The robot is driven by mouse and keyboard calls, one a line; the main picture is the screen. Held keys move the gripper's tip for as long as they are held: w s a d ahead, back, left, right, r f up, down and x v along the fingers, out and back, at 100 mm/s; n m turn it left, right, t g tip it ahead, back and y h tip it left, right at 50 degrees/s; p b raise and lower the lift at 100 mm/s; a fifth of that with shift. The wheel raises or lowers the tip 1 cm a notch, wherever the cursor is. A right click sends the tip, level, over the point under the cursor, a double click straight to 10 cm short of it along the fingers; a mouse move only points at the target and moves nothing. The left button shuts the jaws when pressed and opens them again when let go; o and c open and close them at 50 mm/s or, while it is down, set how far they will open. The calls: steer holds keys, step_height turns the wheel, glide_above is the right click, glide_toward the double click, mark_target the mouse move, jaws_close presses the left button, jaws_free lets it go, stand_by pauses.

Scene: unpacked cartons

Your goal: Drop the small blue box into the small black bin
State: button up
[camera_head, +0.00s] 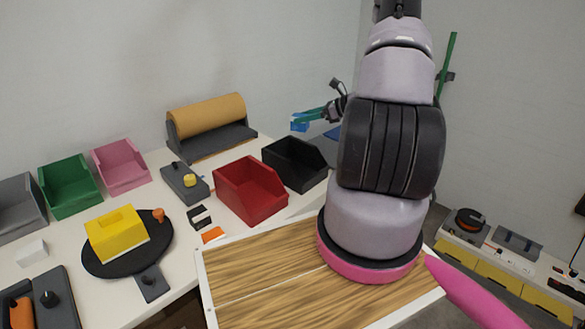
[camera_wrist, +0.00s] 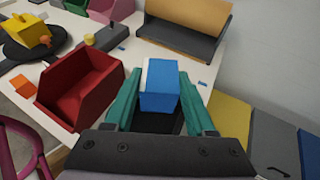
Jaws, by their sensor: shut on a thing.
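The small blue box (camera_wrist: 160,87) is held between the teal fingers of my gripper (camera_wrist: 159,75) in the wrist view. In the head view the blue box (camera_head: 299,124) shows at the fingertips of my gripper (camera_head: 302,117), behind and above the small black bin (camera_head: 294,166). The black bin stands on the white table, to the right of the red bin. In the wrist view the black bin (camera_wrist: 150,123) shows partly under the box, and the box and fingers hide much of it. The box appears above the bin, apart from its floor.
The red bin (camera_head: 249,190) stands close beside the black bin. A brown roll on a grey holder (camera_head: 212,138) is behind. Pink (camera_head: 120,166), green (camera_head: 70,188) and grey bins line the left. A yellow block (camera_head: 116,232) sits on a black round plate.

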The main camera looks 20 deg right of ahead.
mark_target(308, 128)
steer(key=shift+f, duration=2.2)
steer(key=o, duration=1.4)
steer(key=shift+d, duration=0.1)
steer(key=v, duration=1)
steer(key=shift+s+d+r, duration=0.15)
steer(key=shift+s+d, duration=0.05)
